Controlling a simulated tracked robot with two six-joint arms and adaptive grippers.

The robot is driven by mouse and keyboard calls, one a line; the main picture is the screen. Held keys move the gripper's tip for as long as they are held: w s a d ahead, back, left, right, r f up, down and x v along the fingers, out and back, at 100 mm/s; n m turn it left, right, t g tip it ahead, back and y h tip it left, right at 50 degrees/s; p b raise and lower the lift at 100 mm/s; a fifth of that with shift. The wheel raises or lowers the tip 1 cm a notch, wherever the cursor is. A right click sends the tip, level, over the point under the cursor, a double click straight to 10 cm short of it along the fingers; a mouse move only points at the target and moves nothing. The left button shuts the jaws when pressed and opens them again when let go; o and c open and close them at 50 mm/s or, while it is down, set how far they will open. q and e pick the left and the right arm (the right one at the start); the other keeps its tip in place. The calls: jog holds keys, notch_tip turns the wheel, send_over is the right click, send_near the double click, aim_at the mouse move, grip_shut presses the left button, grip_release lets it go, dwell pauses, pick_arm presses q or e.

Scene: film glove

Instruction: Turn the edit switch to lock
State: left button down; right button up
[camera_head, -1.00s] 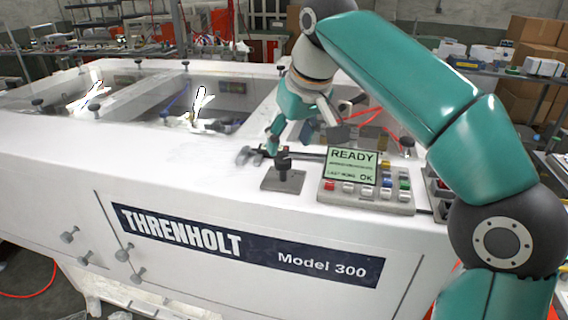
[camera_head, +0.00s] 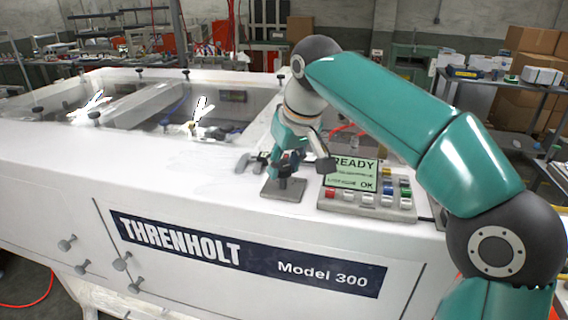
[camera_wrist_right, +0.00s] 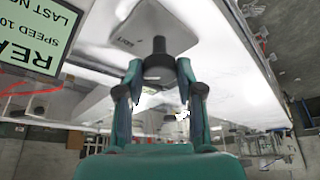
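The edit switch is a dark knob (camera_wrist_right: 158,47) standing on a small grey plate (camera_head: 270,190) on the white machine's front edge. In the right wrist view the plate (camera_wrist_right: 176,32) carries the upside-down word EDIT. My right gripper (camera_head: 284,178) is at the knob in the head view and hides part of it. In the right wrist view its fingers (camera_wrist_right: 158,70) are spread, one on each side of the knob, with a small gap showing beside it. The knob's pointing direction is hard to make out. My left gripper is not in view.
A control panel (camera_head: 325,205) with a green READY screen (camera_head: 352,174) and coloured buttons stands just right of the switch. A dark grey handle-like part (camera_head: 250,162) lies left of it. The white top (camera_head: 180,165) further left is clear.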

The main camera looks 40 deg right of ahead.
jog(key=shift+c, duration=1)
jog(key=shift+r+n, duration=0.1)
jog(key=shift+n, duration=0.2)
jog(key=shift+d+r+n+y+p, duration=0.1)
jog(key=shift+n+y+p, duration=0.5)
jog(key=shift+n+p, duration=0.6)
jog(key=n+p, duration=0.1)
jog(key=n, duration=0.1)
jog(key=n+y+p, duration=0.1)
jog(key=n+p, duration=0.1)
jog(key=shift+d+g+y, duration=0.15)
jog(key=shift+g+y, duration=0.15)
jog(key=shift+g, duration=0.1)
jog(key=n+p, duration=0.2)
jog(key=n, duration=0.1)
jog(key=shift+w+g+y, duration=0.15)
jog(key=shift+g+y, duration=0.15)
jog(key=shift+y, duration=0.1)
jog(key=n, duration=0.2)
jog(key=shift+d+n+g+y+p, duration=0.1)
jog(key=shift+n+g+y+p, duration=0.2)
jog(key=shift+n+g+y, duration=0.1)
jog(key=n+g, duration=0.1)
jog(key=n, duration=0.1)
jog(key=n+g, duration=0.1)
jog(key=n, duration=0.2)
jog(key=shift+w, duration=0.15)
